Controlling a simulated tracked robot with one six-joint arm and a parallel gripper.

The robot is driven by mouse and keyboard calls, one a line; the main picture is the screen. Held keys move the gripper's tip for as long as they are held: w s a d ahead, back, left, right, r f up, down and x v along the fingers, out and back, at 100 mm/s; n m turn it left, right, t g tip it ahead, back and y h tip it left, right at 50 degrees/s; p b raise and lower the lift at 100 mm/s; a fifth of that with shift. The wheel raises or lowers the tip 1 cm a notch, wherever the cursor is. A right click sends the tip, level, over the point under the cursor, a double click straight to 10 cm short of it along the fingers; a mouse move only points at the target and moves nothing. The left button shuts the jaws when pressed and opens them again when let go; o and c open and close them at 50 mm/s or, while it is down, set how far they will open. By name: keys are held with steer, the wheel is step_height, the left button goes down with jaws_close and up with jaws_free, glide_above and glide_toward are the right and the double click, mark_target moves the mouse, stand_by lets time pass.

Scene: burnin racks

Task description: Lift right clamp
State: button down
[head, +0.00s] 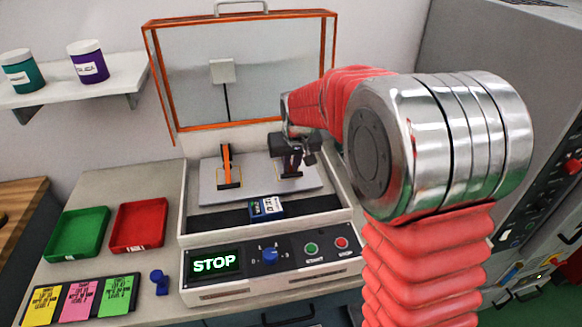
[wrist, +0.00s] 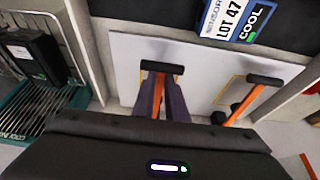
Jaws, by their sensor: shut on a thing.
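The right clamp has an orange lever with a black crossbar handle (wrist: 162,68). In the head view it is mostly hidden behind my gripper (head: 292,165). In the wrist view my gripper (wrist: 161,100) is shut on its lever, with a dark finger on each side just below the crossbar. The clamp stands on a light plate (head: 207,190) inside the open machine. The left clamp (head: 228,165), with the same orange lever and black crossbar, stands apart from my gripper; it is at the right in the wrist view (wrist: 255,90).
A labelled module (head: 266,207) lies on the dark strip in front of the plate. The machine's orange-framed lid (head: 240,75) is raised behind. The front panel (head: 270,262) shows STOP. Green (head: 78,234) and red (head: 139,226) trays lie left. A teal rack (wrist: 30,115) is left in the wrist view.

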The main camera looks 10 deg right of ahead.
steer(key=shift+w+r, duration=0.35)
steer(key=shift+r, duration=0.5)
steer(key=w+r, duration=0.9)
steer(key=r, duration=0.1)
steer(key=c, duration=2.5)
jaws_free()
steer(key=shift+d+r, duration=0.1)
steer(key=shift+c, duration=0.2)
steer(key=o, duration=0.8)
steer(key=shift+s, duration=0.1)
steer(key=shift+r, duration=0.1)
